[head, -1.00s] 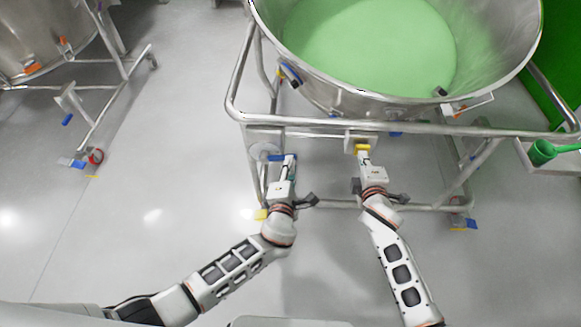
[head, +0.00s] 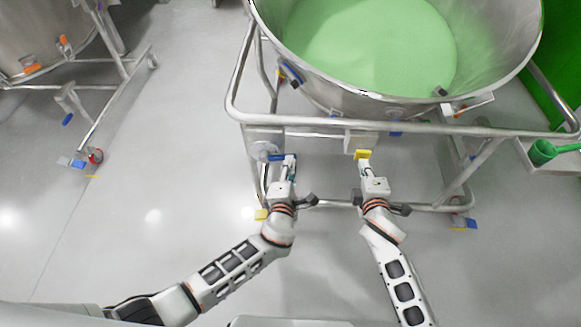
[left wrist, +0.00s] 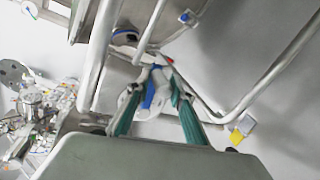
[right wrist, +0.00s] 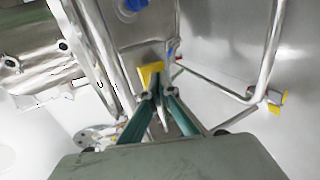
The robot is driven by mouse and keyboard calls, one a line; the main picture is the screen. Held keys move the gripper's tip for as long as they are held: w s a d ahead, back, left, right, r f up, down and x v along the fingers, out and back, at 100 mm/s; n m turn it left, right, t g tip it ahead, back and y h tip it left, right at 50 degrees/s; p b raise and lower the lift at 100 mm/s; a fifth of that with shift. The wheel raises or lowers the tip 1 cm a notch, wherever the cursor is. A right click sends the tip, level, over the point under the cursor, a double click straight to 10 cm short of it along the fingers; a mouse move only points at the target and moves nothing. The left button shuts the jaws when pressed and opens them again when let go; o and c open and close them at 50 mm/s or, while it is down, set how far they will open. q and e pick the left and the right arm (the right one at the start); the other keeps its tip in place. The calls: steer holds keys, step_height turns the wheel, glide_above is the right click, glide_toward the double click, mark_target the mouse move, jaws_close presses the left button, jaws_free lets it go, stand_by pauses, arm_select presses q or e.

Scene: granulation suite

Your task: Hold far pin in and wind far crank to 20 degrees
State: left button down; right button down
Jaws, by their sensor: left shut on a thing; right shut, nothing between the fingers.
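The far crank is a round grey disc (head: 262,150) with a blue handle (head: 275,157), under the vessel frame's front rail at left. My left gripper (head: 290,160) is shut on the blue handle; the left wrist view shows the blue handle (left wrist: 150,95) between its fingers (left wrist: 158,82). The far pin has a yellow head (head: 362,154) and sits on a grey bracket under the same rail. My right gripper (head: 366,168) is shut and empty just in front of it. In the right wrist view its fingertips (right wrist: 158,90) are close below the yellow head (right wrist: 150,73); contact is unclear.
A steel vessel (head: 480,70) of green material stands behind the front rail (head: 400,128). A lower tube runs near both wrists. A green scoop (head: 543,152) lies at right. Another wheeled vessel (head: 40,40) stands at far left. The floor between is clear.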

arm_select(q)
steer(key=shift+w+a, duration=0.1)
steer(key=shift+a, duration=0.3)
arm_select(e)
steer(key=s, duration=0.4)
steer(key=shift+s, duration=0.35)
arm_select(q)
steer(key=c, duration=1.8)
jaws_free()
steer(key=shift+o, duration=0.2)
steer(key=shift+d, duration=0.15)
steer(key=shift+s+d, duration=0.1)
steer(key=shift+s, duration=0.4)
steer(key=f+v, duration=0.2)
steer(key=v, duration=0.7)
steer(key=shift+s+d, duration=0.2)
steer(key=shift+d, duration=0.2)
